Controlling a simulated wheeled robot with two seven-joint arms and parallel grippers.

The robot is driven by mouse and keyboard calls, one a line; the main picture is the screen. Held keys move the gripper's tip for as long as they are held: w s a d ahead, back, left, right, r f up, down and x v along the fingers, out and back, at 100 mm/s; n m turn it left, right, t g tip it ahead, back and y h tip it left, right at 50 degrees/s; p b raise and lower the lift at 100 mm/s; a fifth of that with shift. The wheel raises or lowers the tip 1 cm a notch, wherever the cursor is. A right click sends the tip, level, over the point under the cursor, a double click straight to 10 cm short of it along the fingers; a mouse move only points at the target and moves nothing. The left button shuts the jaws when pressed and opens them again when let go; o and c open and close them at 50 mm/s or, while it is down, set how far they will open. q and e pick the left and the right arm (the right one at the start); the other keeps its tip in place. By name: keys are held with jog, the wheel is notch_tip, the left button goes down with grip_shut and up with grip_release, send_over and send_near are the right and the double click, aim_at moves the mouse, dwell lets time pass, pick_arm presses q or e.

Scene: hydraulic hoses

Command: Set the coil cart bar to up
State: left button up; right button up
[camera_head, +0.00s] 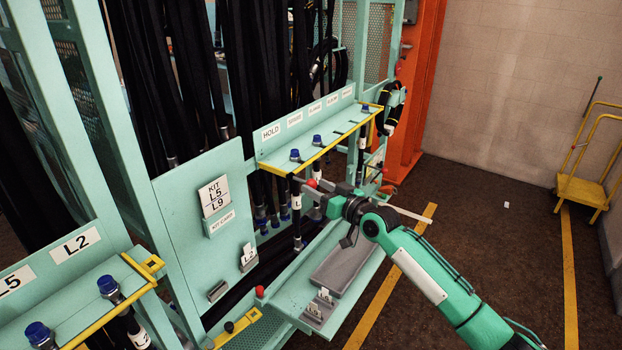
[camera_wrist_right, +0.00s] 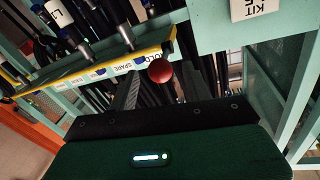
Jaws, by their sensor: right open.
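My right gripper (camera_head: 311,192) is open in front of the hose rack, just below its labelled shelf. A red ball knob (camera_head: 312,183) shows right at its fingers. In the right wrist view the red knob (camera_wrist_right: 160,71) appears just beyond the open gripper (camera_wrist_right: 156,90); I cannot tell whether they touch. What carries the knob is hidden. A pale straight bar (camera_head: 411,213) sticks out to the right behind my wrist; I cannot tell whether it joins the knob. Which part is the coil cart bar is not clear. My left gripper is not in view.
The yellow-edged shelf (camera_head: 322,139) holds several blue-capped hose ends close above my gripper. A lower ledge with a grey tray (camera_head: 345,252) lies below it. A second red knob (camera_head: 259,291) is at lower left.

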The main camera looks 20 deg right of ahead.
jog(key=shift+x, duration=1.5)
grip_shut()
